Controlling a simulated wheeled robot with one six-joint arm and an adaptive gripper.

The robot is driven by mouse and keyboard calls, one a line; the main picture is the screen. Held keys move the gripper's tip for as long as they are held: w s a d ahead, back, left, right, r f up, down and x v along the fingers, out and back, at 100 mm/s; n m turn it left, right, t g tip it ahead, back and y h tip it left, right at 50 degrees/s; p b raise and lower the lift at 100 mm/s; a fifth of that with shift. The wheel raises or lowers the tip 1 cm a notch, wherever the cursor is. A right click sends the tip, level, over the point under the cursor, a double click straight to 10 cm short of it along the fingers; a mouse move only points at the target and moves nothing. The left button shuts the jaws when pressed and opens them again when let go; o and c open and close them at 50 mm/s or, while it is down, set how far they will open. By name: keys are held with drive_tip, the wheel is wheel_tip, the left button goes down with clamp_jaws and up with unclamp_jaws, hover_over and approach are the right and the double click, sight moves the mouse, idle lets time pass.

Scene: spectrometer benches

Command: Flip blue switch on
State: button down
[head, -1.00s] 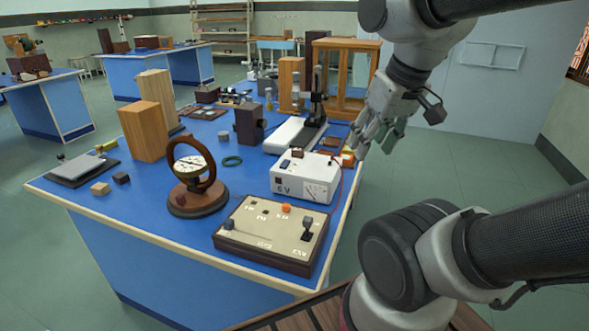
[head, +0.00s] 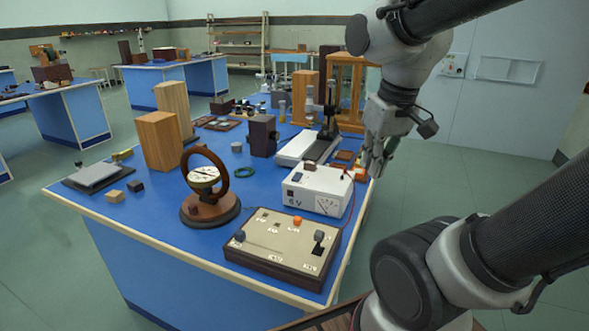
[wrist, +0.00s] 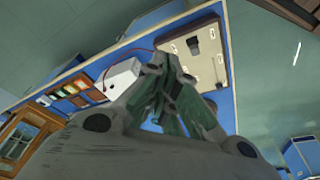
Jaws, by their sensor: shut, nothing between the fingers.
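The white power supply box (head: 316,194) marked "6 V" stands near the right edge of the blue-topped bench. A small dark blue piece (head: 297,178), which looks like the switch, is on its top; its on or off position is too small to tell. My gripper (head: 377,168) is to the right of the box, above and beyond the bench edge, fingers pointing down, shut and empty. In the wrist view the fingers (wrist: 167,72) overlap part of the white box (wrist: 119,77); the blue switch cannot be made out there.
A control panel (head: 262,262) with an orange knob (head: 298,221) sits in front of the box. Small coloured blocks and a balance lie behind the box. A red wire runs at the box's right. Floor to the right is clear.

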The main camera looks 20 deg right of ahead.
drive_tip(key=w+a+f+n+g+h, duration=0.1)
drive_tip(key=w+a+f+n, duration=0.15)
drive_tip(key=w, duration=1.05)
drive_tip(key=w+a+f+n+g, duration=0.2)
drive_tip(key=w+f+n, duration=0.1)
drive_tip(key=w, duration=1)
wheel_tip(320, 180, up, 3)
drive_tip(key=n+t, duration=0.2)
drive_tip(key=n, duration=0.1)
hover_over(297, 177)
drive_tip(key=a, duration=0.2)
drive_tip(key=shift+w+d+f, duration=0.15)
drive_tip(key=shift+w+f, duration=0.05)
drive_tip(key=shift+w, duration=0.2)
drive_tip(key=f, duration=0.4)
drive_tip(key=w+d+f, duration=0.1)
drive_tip(key=f, duration=0.9)
drive_tip(key=shift+w+d, duration=0.2)
drive_tip(key=shift+d, duration=0.05)
